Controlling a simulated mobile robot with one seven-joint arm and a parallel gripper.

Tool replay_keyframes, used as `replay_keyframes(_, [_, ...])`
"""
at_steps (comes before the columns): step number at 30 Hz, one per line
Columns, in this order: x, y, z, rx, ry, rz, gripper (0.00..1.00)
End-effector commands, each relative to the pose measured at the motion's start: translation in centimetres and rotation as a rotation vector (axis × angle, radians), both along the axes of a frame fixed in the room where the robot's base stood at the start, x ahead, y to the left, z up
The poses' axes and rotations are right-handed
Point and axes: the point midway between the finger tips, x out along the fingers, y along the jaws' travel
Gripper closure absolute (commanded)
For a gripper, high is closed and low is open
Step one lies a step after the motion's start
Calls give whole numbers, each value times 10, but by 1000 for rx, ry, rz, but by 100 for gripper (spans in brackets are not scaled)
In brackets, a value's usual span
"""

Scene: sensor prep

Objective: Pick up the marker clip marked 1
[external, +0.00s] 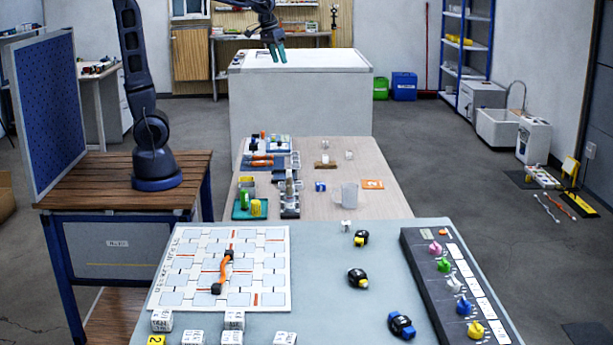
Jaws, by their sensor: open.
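I cannot make out a clip marked 1; any such marking is too small to read here. My gripper (276,53) is open, with teal fingers pointing down, over the far white bench (300,105). It looks empty and is far from these pieces.
A white grid board (190,272) with an orange and black piece (226,270) lies on the near table. A dark panel (420,262) with coloured knobs is at right. The wooden middle table (350,205) holds trays, small parts and a clear mug (349,195).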

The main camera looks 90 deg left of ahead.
Motion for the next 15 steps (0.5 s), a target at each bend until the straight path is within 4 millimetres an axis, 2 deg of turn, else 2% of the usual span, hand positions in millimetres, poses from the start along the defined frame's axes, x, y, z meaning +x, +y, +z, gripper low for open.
replay_keyframes(3, [32, 26, -5, -14, 17, 64, 48])
replay_keyframes(10, [87, 79, -21, -40, 46, 188, 48])
replay_keyframes(15, [124, 123, -40, -58, 66, 280, 48])
